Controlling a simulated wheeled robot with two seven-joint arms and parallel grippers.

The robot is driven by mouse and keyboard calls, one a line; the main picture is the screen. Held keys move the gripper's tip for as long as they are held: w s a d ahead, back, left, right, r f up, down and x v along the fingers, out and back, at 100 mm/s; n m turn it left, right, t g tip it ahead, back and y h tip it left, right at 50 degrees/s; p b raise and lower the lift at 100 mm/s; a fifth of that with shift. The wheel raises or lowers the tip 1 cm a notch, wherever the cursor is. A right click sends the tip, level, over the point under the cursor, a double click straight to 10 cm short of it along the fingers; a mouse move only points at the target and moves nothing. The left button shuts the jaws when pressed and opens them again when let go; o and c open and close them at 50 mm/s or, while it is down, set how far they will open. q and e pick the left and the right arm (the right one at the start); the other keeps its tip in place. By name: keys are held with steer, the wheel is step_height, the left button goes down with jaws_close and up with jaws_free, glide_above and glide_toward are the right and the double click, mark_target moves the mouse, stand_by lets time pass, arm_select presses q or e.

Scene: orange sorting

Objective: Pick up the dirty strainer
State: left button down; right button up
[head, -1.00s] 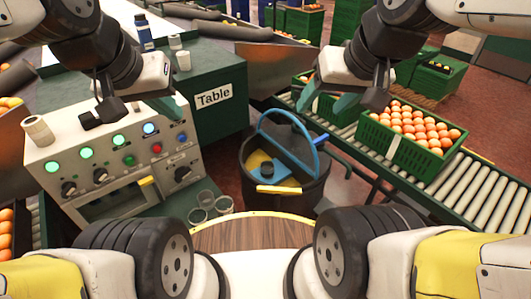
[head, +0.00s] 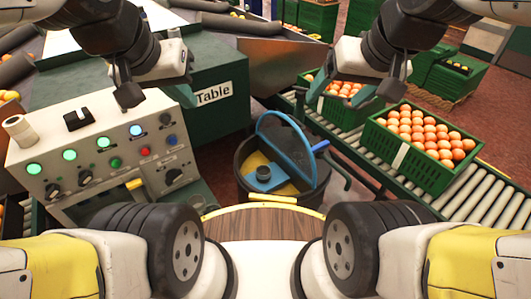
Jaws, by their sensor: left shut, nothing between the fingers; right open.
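A dark round piece with a blue rim (head: 288,143) leans upright in a black bucket (head: 313,195) at the centre of the head view; it looks like the strainer, though dirt on it is too small to make out. A blue part with a black knob (head: 264,176) lies beside it in the bucket. My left gripper (head: 186,98) is shut and empty, above the control panel, left of and apart from the bucket. My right gripper (head: 342,98) is open and empty, above the roller conveyor, right of and apart from the strainer.
A control panel (head: 110,143) stands on the left and a green table (head: 225,70) behind it. A roller conveyor (head: 472,190) on the right carries green crates (head: 428,178) of oranges. A round wooden top (head: 265,224) lies in front of the bucket.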

steer(key=shift+w, duration=1.2)
steer(key=n+g+h, duration=0.2)
steer(key=g, duration=0.3)
glide_above(263, 172)
steer(key=s+d, duration=0.1)
steer(key=s, duration=0.3)
step_height(263, 172, down, 42)
steer(key=f, duration=0.2)
steer(key=w+f, duration=0.1)
steer(key=f, duration=0.5)
steer(key=shift+w+a, duration=0.35)
steer(key=shift+a, duration=0.05)
steer(key=shift+r, duration=0.1)
steer(key=c, duration=1.5)
